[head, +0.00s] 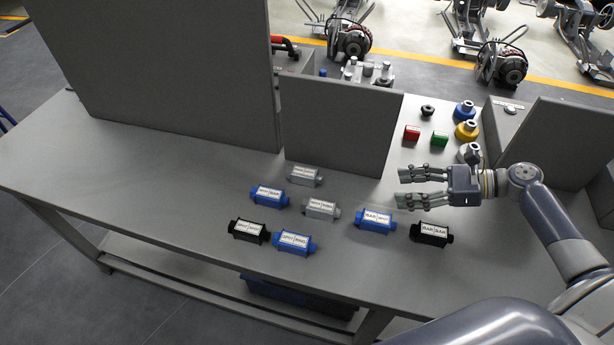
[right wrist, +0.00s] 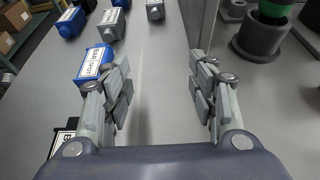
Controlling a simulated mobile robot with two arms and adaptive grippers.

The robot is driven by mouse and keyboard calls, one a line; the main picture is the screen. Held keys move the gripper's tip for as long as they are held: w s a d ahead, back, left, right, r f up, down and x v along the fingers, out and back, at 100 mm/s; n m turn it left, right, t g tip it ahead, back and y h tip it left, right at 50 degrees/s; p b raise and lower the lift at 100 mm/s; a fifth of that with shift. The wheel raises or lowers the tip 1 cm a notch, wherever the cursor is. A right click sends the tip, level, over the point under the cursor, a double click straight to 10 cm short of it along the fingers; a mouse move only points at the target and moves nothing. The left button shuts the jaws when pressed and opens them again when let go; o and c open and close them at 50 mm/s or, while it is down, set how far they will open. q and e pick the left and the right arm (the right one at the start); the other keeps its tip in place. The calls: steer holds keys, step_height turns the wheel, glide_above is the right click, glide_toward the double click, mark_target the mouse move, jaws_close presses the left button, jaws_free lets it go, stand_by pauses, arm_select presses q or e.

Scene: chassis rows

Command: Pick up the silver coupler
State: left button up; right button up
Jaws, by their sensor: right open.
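Two silver-grey labelled blocks with end stubs lie on the grey table in the head view. One silver block (head: 304,175) is farther back and the other silver block (head: 320,209) is nearer. A silver round fitting (head: 470,153) also stands behind my right gripper, and I cannot tell which is meant by the coupler. My right gripper (head: 399,187) is open and empty above the table, pointing left, to the right of the blocks. In the right wrist view, its fingers (right wrist: 163,85) are apart with bare table between them, and silver blocks (right wrist: 111,23) (right wrist: 155,10) lie ahead.
Blue blocks (head: 375,219) (head: 269,196) (head: 294,242) and black blocks (head: 249,231) (head: 430,234) lie around the silver ones. An upright grey panel (head: 340,125) stands behind. The left table is clear.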

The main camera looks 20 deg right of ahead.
steer(key=p, duration=0.3)
glide_toward(305, 172)
steer(key=shift+w+a+f, duration=0.45)
steer(key=shift+a+f, duration=0.2)
steer(key=shift+w+a, duration=0.5)
steer(key=shift+a, duration=0.2)
steer(key=x, duration=0.5)
steer(key=shift+w+a+f, duration=0.15)
steer(key=shift+w+a, duration=0.05)
steer(key=shift+a, duration=0.05)
steer(key=shift+c, duration=0.5)
steer(key=c, duration=1.1)
